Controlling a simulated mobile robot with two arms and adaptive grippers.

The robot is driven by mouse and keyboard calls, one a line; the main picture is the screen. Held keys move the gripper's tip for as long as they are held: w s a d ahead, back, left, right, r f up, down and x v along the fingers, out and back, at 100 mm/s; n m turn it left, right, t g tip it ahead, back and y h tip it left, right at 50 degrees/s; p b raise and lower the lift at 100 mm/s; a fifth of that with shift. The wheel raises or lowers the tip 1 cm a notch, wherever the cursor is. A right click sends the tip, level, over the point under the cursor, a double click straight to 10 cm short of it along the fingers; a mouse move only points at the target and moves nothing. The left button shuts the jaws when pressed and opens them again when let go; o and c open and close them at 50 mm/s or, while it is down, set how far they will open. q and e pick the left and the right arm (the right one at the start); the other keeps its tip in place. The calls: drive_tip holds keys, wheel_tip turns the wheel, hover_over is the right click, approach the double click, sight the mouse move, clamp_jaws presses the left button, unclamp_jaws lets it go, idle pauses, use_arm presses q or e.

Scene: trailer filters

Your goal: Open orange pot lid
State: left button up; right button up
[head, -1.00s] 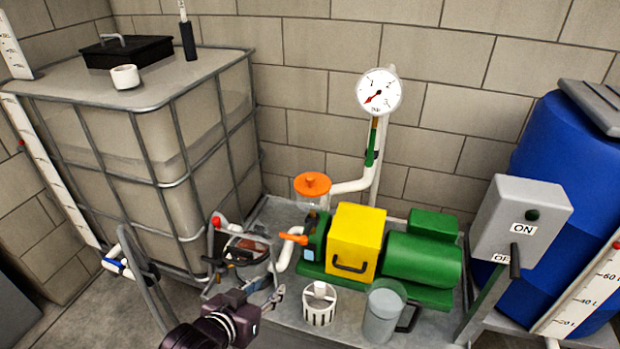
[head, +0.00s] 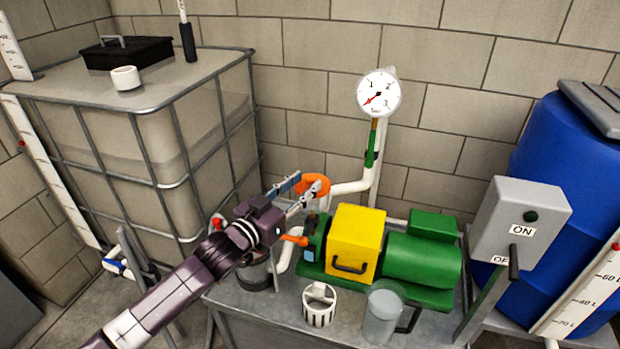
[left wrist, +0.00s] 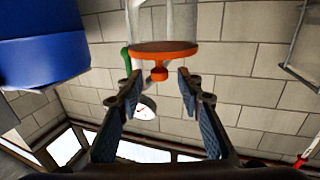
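The orange pot lid (head: 312,182) sits at the pump's left end in the head view, partly covered by my left gripper (head: 307,183). In the left wrist view, the orange lid (left wrist: 165,50) is on the clear pot (left wrist: 165,18), with its round knob (left wrist: 159,74) pointing toward my gripper. My left gripper (left wrist: 160,76) is open. Its two fingertips are on either side of the knob, with visible gaps, so it holds nothing. My right gripper is in neither view.
A green pump with a yellow block (head: 355,240) stands right of the pot. A white strainer basket (head: 319,305) and a clear jug (head: 381,315) stand in front. A pressure gauge (head: 379,93) rises behind. A caged tank (head: 140,150) is at left and a blue barrel (head: 560,170) at right.

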use_arm(q)
drive_tip(key=shift+x, duration=1.45)
clamp_jaws()
